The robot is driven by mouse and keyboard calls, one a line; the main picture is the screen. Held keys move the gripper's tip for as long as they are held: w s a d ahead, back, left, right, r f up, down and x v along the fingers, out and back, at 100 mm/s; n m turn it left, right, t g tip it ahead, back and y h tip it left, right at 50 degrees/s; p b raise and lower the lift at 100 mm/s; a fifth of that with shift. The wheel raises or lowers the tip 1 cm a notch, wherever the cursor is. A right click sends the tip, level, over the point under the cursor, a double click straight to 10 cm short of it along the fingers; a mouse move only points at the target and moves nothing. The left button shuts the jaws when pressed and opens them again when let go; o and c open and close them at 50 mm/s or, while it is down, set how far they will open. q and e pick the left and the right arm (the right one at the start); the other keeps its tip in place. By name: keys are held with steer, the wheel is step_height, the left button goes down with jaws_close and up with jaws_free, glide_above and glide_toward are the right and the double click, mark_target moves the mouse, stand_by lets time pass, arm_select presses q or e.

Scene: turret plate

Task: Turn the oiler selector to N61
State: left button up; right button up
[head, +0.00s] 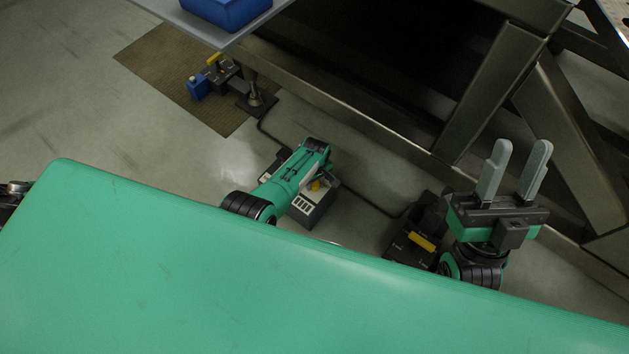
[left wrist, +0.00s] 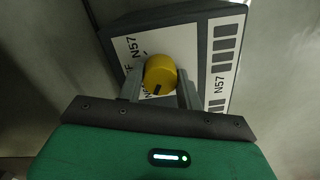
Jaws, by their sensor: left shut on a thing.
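The oiler selector is a yellow round knob (left wrist: 160,73) with a dark pointer mark, on a white-faced box (left wrist: 232,60) with dark sides. Labels reading N57 show on its face; other lettering near the knob is partly covered by the fingers. My left gripper (left wrist: 159,84) is shut on the knob, one grey finger on each side. In the head view the box (head: 309,208) stands on the floor, with the yellow knob (head: 316,185) partly behind my left gripper (head: 325,176). My right gripper (head: 519,160) is open and empty, fingers pointing up.
A dark unit with a yellow bar (head: 421,241) stands on the floor to the right of the box. A metal frame (head: 350,105) runs behind. A black cable (head: 365,202) crosses the floor.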

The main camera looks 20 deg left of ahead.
arm_select(q)
steer(key=o, duration=1)
steer(key=shift+r, duration=0.1)
